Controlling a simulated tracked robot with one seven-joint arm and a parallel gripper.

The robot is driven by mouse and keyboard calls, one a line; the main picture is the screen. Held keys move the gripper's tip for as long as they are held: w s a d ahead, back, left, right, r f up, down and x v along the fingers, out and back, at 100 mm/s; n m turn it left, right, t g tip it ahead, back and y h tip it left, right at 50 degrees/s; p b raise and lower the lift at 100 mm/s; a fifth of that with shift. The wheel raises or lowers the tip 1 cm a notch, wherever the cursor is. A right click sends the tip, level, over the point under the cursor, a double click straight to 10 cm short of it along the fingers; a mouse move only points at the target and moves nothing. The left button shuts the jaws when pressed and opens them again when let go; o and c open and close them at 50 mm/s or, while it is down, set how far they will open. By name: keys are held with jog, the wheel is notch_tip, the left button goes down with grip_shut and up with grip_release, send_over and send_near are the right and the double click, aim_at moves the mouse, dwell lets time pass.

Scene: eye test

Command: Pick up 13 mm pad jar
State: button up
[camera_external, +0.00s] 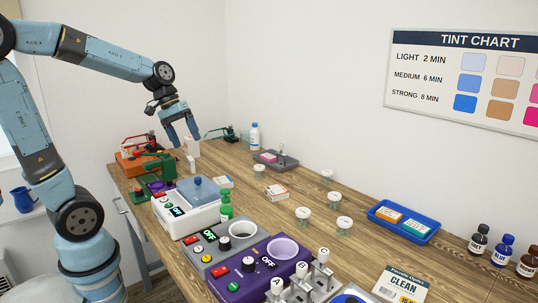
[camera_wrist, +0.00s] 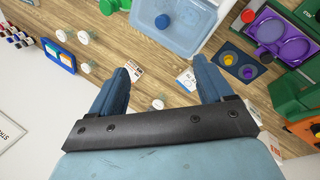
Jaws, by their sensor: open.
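Several small clear jars with white lids stand on the wooden table. In the external view they are a jar (camera_external: 259,171) near the middle, a jar (camera_external: 327,176) towards the wall, and jars (camera_external: 304,213), (camera_external: 335,196) and (camera_external: 344,223) further right. The lid marks are too small to read, so I cannot tell which is the 13 mm pad jar. My gripper (camera_external: 186,141) is open and empty, raised above the table's far left part. In the wrist view my gripper (camera_wrist: 165,68) shows spread fingers, with one jar lid (camera_wrist: 158,103) low between them.
A white machine with a blue-lidded tank (camera_external: 198,203) and grey and purple units (camera_external: 268,266) line the front edge. Small cartons (camera_external: 276,192) lie among the jars. A blue tray (camera_external: 404,222) and dark bottles (camera_external: 503,250) are at right. Red and green devices (camera_external: 150,160) crowd the left.

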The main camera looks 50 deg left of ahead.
jog(key=w+a+f+n+h, duration=0.2)
jog(key=w+f+n, duration=0.2)
jog(key=w, duration=0.4)
jog(key=w+a+f+n+h, duration=0.2)
jog(key=w+f+n+h, duration=0.15)
jog(key=w, duration=0.45)
jog(key=n+t+h, duration=0.3)
jog(key=n, duration=0.5)
send_near(260, 172)
jog(key=w+d+f, duration=0.1)
jog(key=d, duration=0.1)
jog(key=w+d+f, duration=0.3)
jog(key=w+d, duration=0.1)
jog(key=shift+d+f, duration=0.4)
jog(key=shift+c, duration=0.5)
jog(key=c, duration=0.9)
jog(key=shift+c, duration=0.2)
